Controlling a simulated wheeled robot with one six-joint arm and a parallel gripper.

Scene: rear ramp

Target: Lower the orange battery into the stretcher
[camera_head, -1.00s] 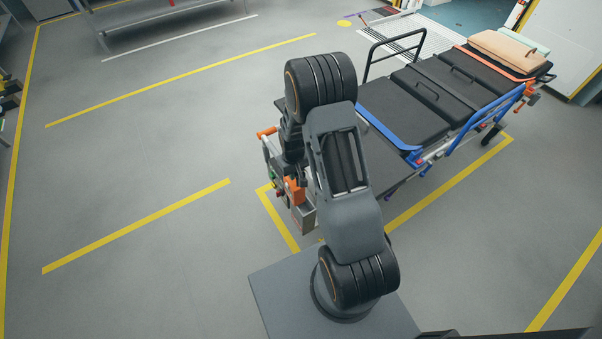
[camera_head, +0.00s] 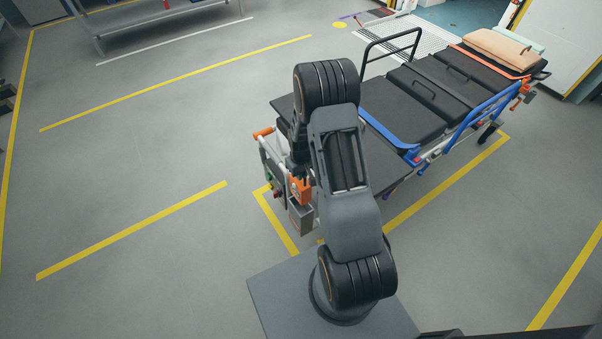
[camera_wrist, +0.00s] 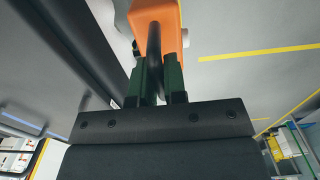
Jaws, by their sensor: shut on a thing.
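The orange battery (camera_head: 301,190) is at the foot end of the stretcher, just above or at a grey open-topped box (camera_head: 301,217) there; I cannot tell whether it is inside. In the wrist view the battery (camera_wrist: 158,14) is at the top, with my gripper (camera_wrist: 160,62) shut on its dark handle. In the head view my gripper (camera_head: 300,174) is partly hidden by my arm. The stretcher (camera_head: 412,124) has black pads, blue side rails and a folded tan blanket at its far end.
A red and green control panel (camera_head: 275,186) and an orange-tipped handle (camera_head: 264,132) sit left of the battery. Yellow lines (camera_head: 275,222) mark the floor. Open floor lies to the left, with a metal rack (camera_head: 165,20) at the back.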

